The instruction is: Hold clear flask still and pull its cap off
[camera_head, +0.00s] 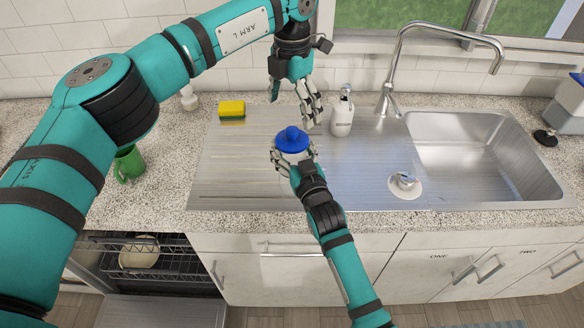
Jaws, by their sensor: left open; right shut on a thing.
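The clear flask (294,153) stands on the steel drainboard, mostly hidden below its blue cap (292,139). The cap sits on top of the flask. My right gripper (294,155) comes from the front and is shut around the flask just below the cap. My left gripper (294,103) is open and empty, above and behind the cap, apart from it. Its fingers point down.
A white soap bottle (342,115) stands just right of my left gripper. A yellow sponge (231,109) lies at the back left. A tap (390,90) and sink basin (470,150) are to the right. A green mug (129,163) stands left. The drainboard (235,165) is clear left of the flask.

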